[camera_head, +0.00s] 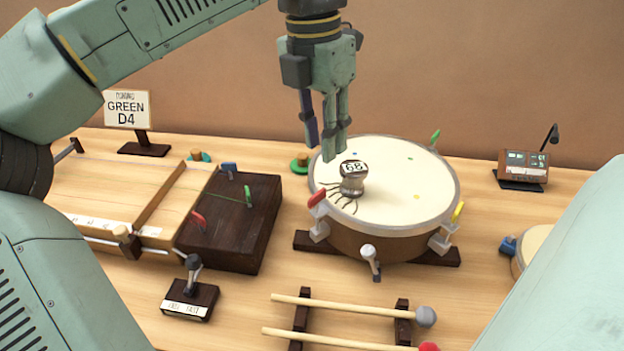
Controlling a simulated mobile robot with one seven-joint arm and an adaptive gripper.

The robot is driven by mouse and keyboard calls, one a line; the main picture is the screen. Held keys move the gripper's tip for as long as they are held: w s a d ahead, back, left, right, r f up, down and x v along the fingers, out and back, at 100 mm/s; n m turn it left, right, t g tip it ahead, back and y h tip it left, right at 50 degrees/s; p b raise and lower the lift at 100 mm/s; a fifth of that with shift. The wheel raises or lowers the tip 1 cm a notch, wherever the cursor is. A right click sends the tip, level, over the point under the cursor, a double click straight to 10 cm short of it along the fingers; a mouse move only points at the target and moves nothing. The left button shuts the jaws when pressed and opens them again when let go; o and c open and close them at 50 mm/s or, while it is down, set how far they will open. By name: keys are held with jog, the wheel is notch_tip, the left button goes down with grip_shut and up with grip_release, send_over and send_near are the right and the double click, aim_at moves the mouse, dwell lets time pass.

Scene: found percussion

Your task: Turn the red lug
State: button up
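The red lug (317,198) is a small red tab at the front left of the drum's rim, above a metal bracket. The round drum (395,190) has a cream head and a brown shell. Green, yellow and white lugs sit elsewhere around its rim. My gripper (322,151) hangs pointing down above the back left of the drum, up and behind the red lug and apart from it. A gap shows between its fingers, and nothing is held there.
A metal knob marked 68 (353,179) stands on the drum head near the red lug. A dark box (232,225) with coloured pegs, one red, lies to the left. Two mallets (345,308) rest in front. A small lever (191,285) stands front left. A sign (127,112) reads GREEN D4.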

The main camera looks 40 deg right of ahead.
aim_at(313, 196)
jog(key=shift+t+y, duration=0.3)
jog(key=shift+y, duration=0.1)
jog(key=f, duration=0.3)
jog(key=f+p, duration=0.1)
jog(key=f, duration=0.3)
jog(key=w+a+f, duration=0.1)
jog(key=f, duration=0.3)
jog(key=shift+d+r, duration=0.1)
grip_shut()
